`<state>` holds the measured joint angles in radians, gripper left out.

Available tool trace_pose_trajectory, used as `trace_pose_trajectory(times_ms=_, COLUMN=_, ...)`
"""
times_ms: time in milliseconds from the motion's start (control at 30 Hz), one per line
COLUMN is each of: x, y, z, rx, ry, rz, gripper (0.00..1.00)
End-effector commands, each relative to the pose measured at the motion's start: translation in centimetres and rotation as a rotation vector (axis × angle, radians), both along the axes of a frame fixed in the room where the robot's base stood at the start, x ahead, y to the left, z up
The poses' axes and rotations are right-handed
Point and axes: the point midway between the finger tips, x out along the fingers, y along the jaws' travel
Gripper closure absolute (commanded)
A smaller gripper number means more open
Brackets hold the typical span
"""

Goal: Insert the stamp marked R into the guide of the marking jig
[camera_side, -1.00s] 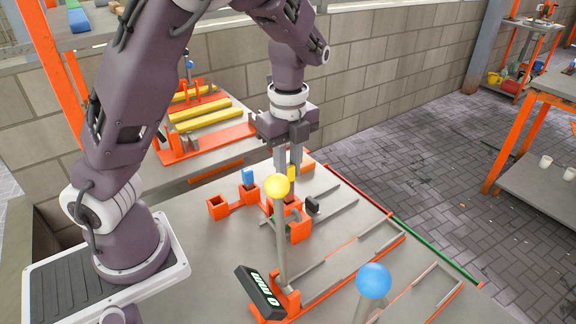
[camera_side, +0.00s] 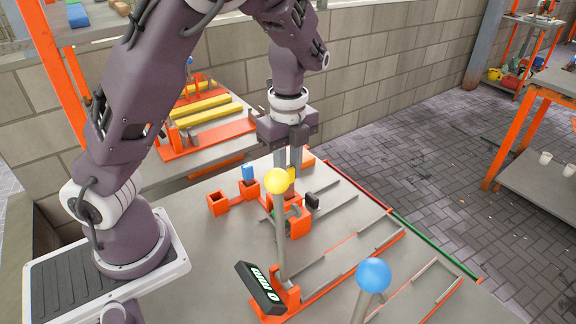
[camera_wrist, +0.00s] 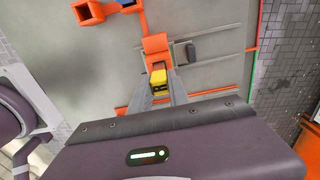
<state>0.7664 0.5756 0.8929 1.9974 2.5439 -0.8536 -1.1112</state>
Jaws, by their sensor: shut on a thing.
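My gripper (camera_side: 288,164) points down and is shut on a yellow stamp (camera_wrist: 158,76), which shows between the fingertips in the wrist view. In the side view the yellow stamp (camera_side: 292,174) is partly hidden by the fingers and a yellow ball in front. The orange marking jig (camera_side: 300,226) stands on the table just below the gripper. Its orange block also shows in the wrist view (camera_wrist: 155,43), just beyond the stamp. I cannot tell whether the stamp touches the guide or is inside it.
A post with a yellow ball (camera_side: 276,180) stands before the jig in the side view. Left of the jig are an empty orange socket (camera_side: 218,204) and a blue block (camera_side: 248,172) in another. A black block (camera_side: 312,202) lies right of the jig. A display (camera_side: 260,287) stands in front.

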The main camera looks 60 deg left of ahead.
Motion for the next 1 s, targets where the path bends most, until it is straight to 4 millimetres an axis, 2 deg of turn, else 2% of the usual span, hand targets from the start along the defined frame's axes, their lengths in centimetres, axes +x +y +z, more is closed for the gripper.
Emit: trace_pose_trajectory(times_ms=1000, x=0.0, y=0.0, z=-2.1, rx=0.001, ry=0.0, rz=-0.001, gripper=1.0)
